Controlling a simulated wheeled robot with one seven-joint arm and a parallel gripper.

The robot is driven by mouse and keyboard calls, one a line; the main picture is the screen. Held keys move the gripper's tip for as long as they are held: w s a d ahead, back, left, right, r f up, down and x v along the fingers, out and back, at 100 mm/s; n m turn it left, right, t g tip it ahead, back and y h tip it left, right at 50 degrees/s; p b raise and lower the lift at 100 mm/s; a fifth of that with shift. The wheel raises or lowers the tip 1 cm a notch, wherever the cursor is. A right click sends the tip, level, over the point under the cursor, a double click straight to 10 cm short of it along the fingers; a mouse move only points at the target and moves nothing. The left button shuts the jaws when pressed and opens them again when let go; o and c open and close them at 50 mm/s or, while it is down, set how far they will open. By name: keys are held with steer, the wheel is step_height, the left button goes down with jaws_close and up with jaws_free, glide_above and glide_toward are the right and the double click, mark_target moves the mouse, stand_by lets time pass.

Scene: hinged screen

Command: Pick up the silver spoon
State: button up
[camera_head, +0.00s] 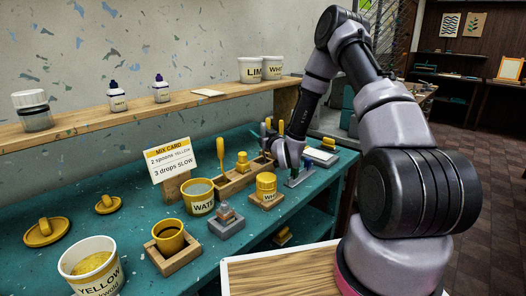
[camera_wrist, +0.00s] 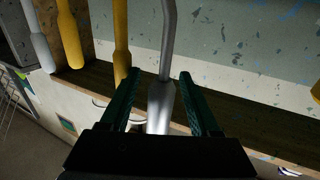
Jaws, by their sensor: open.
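The silver spoon (camera_wrist: 167,45) shows in the wrist view as a long grey handle that widens toward the bottom of the picture. My gripper (camera_wrist: 158,76) is open, with one green finger on each side of the handle. The palm hides the spoon's lower end. In the head view my gripper (camera_head: 270,146) is beside the wooden tool holder (camera_head: 236,181), and I cannot make out the spoon clearly there.
Yellow-handled tools (camera_wrist: 121,40) and a pale-handled tool (camera_wrist: 38,45) stand left of my gripper in the wrist view. A wooden shelf (camera_head: 190,103) runs behind.

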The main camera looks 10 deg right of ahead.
jaws_close()
stand_by(1.4)
